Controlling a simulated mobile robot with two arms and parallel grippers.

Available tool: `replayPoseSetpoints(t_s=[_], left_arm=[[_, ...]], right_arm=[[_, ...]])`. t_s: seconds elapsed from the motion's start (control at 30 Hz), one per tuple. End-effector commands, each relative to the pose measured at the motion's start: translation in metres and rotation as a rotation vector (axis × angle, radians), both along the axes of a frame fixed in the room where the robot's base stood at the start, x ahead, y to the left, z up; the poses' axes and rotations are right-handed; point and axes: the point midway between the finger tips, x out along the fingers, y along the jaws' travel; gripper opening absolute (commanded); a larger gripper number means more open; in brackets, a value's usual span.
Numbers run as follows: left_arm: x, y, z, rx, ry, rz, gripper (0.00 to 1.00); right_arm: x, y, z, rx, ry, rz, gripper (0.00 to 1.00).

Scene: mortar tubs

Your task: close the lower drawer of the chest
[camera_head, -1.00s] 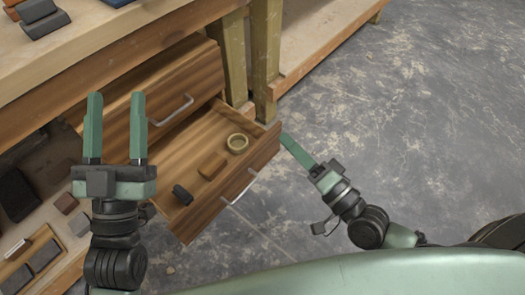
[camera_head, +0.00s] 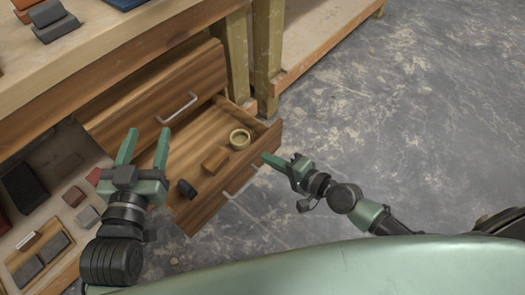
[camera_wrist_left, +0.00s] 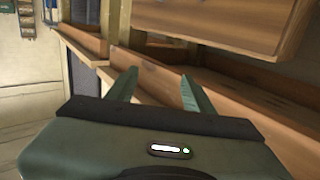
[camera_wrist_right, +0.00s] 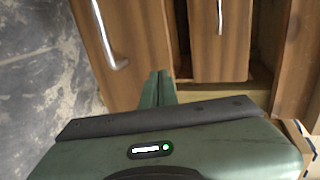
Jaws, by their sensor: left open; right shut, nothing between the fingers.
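The lower drawer (camera_head: 200,207) of the wooden chest stands pulled out. Its front has a metal handle (camera_head: 241,182). Inside lie a yellowish ring (camera_head: 239,139), a brown block (camera_head: 215,160) and a dark object (camera_head: 187,189). The upper drawer (camera_head: 150,95) sits above it with its own handle (camera_head: 178,108). My right gripper (camera_head: 266,158) is shut and empty, its tip at the lower drawer's front near the far end; I cannot tell if it touches. It also shows in the right wrist view (camera_wrist_right: 160,82). My left gripper (camera_head: 144,146) is open and empty, above the drawer's near-left side.
A workbench top (camera_head: 110,50) lies above the chest, with a blue item and grey pieces on it. A wooden post (camera_head: 266,55) stands beyond the drawer. Shelf items, including a tray (camera_head: 40,255), lie at lower left. The concrete floor (camera_head: 420,110) at right is clear.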

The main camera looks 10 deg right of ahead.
Motion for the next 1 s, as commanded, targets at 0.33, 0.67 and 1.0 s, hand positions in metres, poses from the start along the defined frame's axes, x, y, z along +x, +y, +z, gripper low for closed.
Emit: replayPoseSetpoints(t_s=[0.33,0.67,1.0], left_arm=[[-0.003,0.003,-0.014,0.019,0.074,0.005,0.52],[-0.003,0.003,-0.015,0.019,0.075,0.005,0.52],[-0.009,0.008,-0.035,0.048,0.187,0.013,0.52]], right_arm=[[0.026,0.018,0.001,-0.001,-0.002,-0.002,0.0],[0.027,0.018,0.001,-0.001,-0.002,-0.002,0.0],[0.053,0.038,0.004,0.003,-0.004,-0.002,0.0]])
